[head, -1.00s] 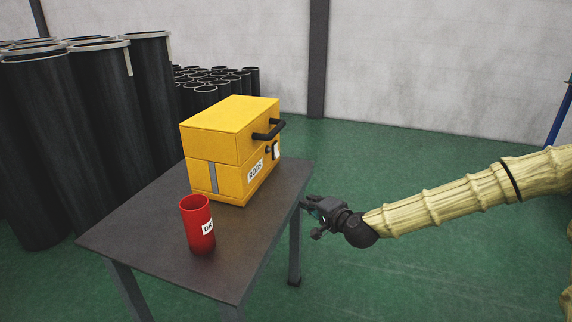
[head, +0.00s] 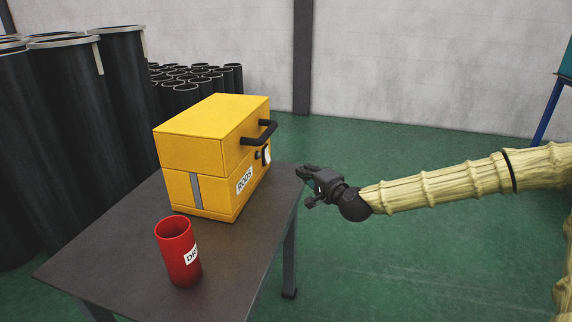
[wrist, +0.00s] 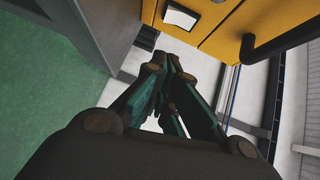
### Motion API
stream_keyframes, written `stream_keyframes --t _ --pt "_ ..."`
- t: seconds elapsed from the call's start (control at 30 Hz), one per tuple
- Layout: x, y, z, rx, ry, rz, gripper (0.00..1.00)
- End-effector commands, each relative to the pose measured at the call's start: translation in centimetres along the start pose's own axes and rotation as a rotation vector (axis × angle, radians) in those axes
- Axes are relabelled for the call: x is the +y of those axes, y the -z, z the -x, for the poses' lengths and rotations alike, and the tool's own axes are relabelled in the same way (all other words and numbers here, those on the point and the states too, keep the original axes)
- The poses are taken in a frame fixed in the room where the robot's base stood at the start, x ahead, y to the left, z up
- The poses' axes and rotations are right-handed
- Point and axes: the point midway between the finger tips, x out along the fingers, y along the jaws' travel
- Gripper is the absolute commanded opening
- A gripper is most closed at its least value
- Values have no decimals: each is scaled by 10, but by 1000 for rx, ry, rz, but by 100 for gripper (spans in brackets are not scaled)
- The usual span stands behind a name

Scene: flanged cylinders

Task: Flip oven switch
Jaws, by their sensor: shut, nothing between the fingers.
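The yellow oven (head: 205,150) stands on the dark table, with a black handle (head: 262,132) on its right-hand face and a "RODS" label near its lower front corner. A white switch plate (head: 267,155) sits below the handle, seen edge-on in the head view. The plate also shows at the top of the wrist view (wrist: 181,15), with the handle (wrist: 272,42) to its right. My gripper (head: 301,171) is shut and empty, just off the table's right edge, to the right of the oven and apart from it. Its fingers (wrist: 172,62) point toward the oven side in the wrist view.
A red cylinder (head: 178,252) stands on the table (head: 110,242) in front of the oven. Tall black flanged cylinders (head: 75,130) crowd the left, with shorter ones (head: 200,82) behind. The green floor right of the table is clear.

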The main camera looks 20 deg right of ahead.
Motion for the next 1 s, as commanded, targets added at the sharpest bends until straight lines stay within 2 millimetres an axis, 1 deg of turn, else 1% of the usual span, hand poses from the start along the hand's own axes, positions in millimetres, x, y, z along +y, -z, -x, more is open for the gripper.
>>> stream_keyframes --t 0.17,0.63,0.7,0.83,1.0 --pt "1 0 -17 0 0 2 0" --pt "2 0 -94 0 -1 2 0" --pt "1 -4 -103 -2 -1 1 0" --pt "1 -16 -113 -2 -1 1 0" --pt "1 -25 -123 -1 0 1 0"
